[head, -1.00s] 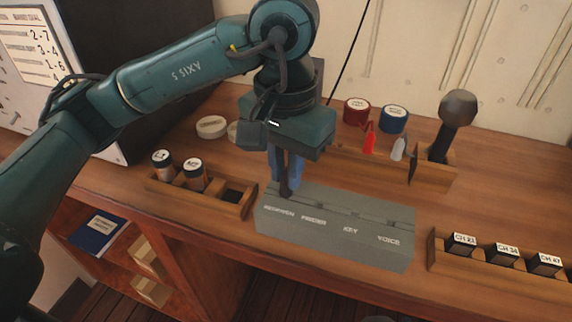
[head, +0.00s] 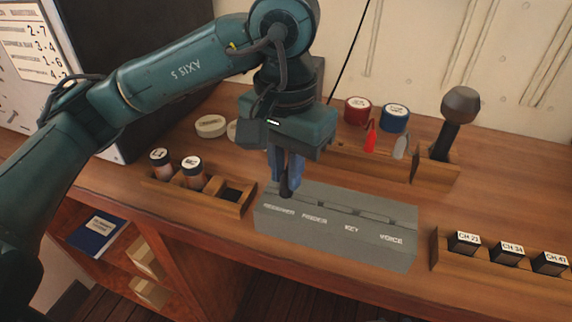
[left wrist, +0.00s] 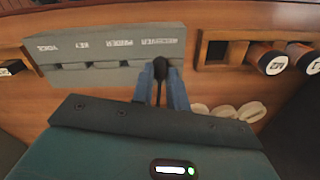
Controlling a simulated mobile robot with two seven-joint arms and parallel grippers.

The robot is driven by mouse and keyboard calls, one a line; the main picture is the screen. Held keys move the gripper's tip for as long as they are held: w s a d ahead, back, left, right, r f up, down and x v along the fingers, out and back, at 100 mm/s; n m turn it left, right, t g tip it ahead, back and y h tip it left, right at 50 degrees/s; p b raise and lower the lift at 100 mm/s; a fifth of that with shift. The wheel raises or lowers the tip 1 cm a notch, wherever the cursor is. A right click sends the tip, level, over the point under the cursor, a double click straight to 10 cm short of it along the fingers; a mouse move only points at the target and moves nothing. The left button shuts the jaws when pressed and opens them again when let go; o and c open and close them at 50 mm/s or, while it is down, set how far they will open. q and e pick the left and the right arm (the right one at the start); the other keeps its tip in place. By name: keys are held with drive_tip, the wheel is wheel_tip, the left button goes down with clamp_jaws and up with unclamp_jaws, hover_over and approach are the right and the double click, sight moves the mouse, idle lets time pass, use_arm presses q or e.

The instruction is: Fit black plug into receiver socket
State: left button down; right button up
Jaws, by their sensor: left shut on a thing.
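A grey socket box (head: 340,240) stands on the wooden desk, labelled RECEIVER at its left end, then a label too blurred to be sure of, KEY and VOICE. My left gripper (head: 287,180), with blue fingers, points down over the RECEIVER end and is shut on the black plug (head: 286,188). In the left wrist view the black plug (left wrist: 160,70) stands between the fingers (left wrist: 161,92), its rounded end in front of the box (left wrist: 105,72), beside the RECEIVER label. Whether the plug is in the receiver socket or only over it is hidden.
A wooden rack (head: 215,204) with bottles and one empty slot stands left of the box. A rack of CH blocks (head: 490,272) stands to the right. Behind are red (head: 357,110) and blue (head: 394,118) rolls and a dark-knobbed handle (head: 460,105).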

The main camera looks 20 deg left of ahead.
use_arm(q)
drive_tip(key=shift+f+b, duration=0.1)
drive_tip(key=shift+b, duration=0.35)
idle(0.4)
drive_tip(key=c, duration=1.3)
unclamp_jaws()
wheel_tip(320, 180, up, 13)
drive_tip(key=p, duration=0.2)
